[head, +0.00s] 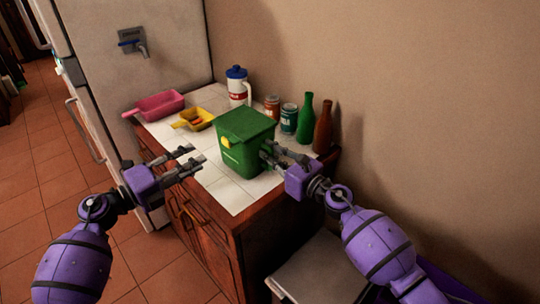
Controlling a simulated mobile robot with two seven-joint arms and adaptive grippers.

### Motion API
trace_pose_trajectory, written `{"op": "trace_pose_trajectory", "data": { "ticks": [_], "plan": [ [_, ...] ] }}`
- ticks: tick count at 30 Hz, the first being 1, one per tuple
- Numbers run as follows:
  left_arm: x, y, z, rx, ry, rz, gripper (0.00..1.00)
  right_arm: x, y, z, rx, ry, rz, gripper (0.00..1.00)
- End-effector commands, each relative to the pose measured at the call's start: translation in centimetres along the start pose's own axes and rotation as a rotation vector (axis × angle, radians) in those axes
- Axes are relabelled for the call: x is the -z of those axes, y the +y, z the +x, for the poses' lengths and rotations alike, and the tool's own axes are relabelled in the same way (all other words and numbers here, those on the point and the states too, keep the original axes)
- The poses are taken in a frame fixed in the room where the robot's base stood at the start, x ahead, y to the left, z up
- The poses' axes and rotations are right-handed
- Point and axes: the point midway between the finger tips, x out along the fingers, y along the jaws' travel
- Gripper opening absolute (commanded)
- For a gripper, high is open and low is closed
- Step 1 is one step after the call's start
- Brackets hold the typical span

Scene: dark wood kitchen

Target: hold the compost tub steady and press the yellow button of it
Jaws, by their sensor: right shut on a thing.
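The green compost tub (240,157) stands upright on the white tiled counter top, its lid down. Its yellow button (226,142) shows on the left part of its front face. My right gripper (270,153) is at the tub's right side, shut on that side or edge of it; its fingertips are partly hidden against the tub. My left gripper (192,157) is open and empty, to the left of the tub and apart from it, its fingers pointing towards the tub and the button.
Behind the tub stand a white jug with a blue lid (238,88), two cans (289,118), a green bottle (305,118) and a brown bottle (323,128). A pink scoop (158,105) and a yellow scoop (198,119) lie at the left. Bare tiles (232,197) are in front.

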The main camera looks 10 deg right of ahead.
Motion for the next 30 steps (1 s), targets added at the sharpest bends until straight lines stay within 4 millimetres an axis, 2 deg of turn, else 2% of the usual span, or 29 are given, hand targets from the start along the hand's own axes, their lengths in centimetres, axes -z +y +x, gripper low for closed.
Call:
{"op": "trace_pose_trajectory", "data": {
  "ticks": [3, 10, 30],
  "plan": [
    [0.0, 0.02, 0.0, 0.0, 0.0, 0.0, 0.3, 0.09, -0.01, -0.03, 0.0, 0.002, -0.002, 0.0],
    [0.01, 0.03, 0.0, 0.0, 0.0, 0.0, 0.0, 0.15, -0.03, -0.05, 0.001, 0.003, -0.002, 0.0],
    [0.01, 0.06, -0.01, 0.0, 0.0, 0.0, 0.0, 0.31, -0.07, -0.11, 0.001, 0.005, -0.003, 0.0]
  ]
}}
